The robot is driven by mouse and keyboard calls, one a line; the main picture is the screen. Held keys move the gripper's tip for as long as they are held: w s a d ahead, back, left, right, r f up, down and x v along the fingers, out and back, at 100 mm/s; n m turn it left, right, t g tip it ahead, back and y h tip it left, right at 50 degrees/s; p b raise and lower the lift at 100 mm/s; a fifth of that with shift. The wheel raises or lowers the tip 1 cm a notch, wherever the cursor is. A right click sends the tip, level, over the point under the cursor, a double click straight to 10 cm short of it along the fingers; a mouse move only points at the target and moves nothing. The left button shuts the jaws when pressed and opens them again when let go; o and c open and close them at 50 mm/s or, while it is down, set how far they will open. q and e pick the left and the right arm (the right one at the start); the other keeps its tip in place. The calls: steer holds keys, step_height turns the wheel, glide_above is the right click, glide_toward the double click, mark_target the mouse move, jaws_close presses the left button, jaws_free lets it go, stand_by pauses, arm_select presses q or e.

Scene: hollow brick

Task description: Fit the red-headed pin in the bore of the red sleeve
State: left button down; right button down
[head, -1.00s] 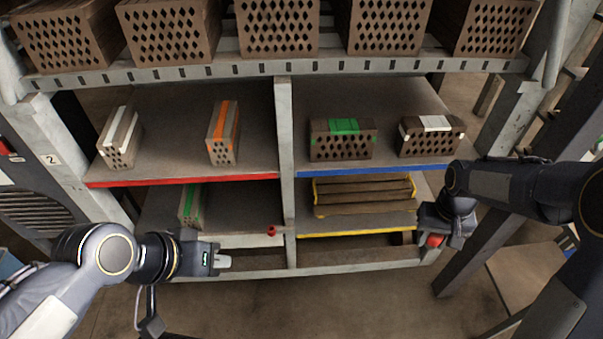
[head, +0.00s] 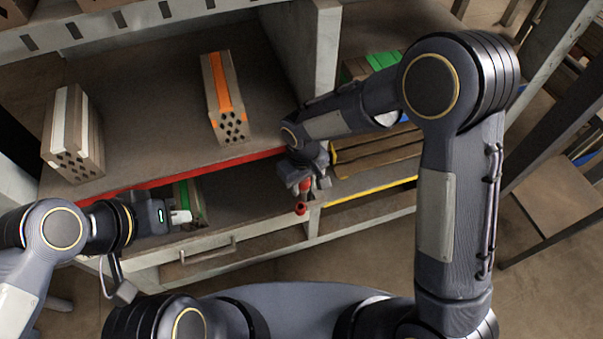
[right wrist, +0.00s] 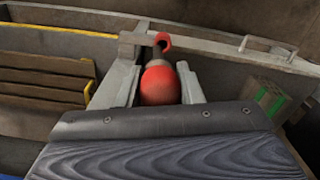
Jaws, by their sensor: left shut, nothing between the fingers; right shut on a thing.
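The red sleeve (head: 300,207) sticks out at the front of the shelf's middle post. In the right wrist view the sleeve (right wrist: 162,42) shows as a red ring just beyond the fingers. My right gripper (head: 305,187) is shut on the red-headed pin (right wrist: 160,84), whose round red head sits between the two fingers. The pin's grey shank points towards the sleeve. Its tip is hidden or overlapped, so I cannot tell whether it is in the bore. My left gripper (head: 182,217) is shut and empty, left of the sleeve in front of the lower shelf.
A brick with an orange stripe (head: 222,95) and one with a white stripe (head: 72,140) stand on the red-edged shelf (head: 150,135). A green-striped brick (right wrist: 268,100) is on the lower shelf. A drawer handle (head: 207,250) juts out below.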

steer(key=shift+w+a+f, duration=0.2)
steer(key=shift+a+f, duration=0.2)
steer(key=shift+f+b, duration=0.65)
steer(key=shift+f, duration=0.05)
steer(key=shift+w+a+f, duration=0.1)
steer(key=shift+w+f, duration=0.05)
steer(key=shift+w, duration=0.15)
steer(key=shift+s, duration=0.1)
steer(key=shift+f, duration=0.1)
steer(key=shift+f, duration=0.3)
steer(key=shift+s+b, duration=0.15)
steer(key=shift+b, duration=0.2)
step_height(320, 180, down, 7)
steer(key=b, duration=0.6)
steer(key=shift+f, duration=0.2)
stand_by(3.4)
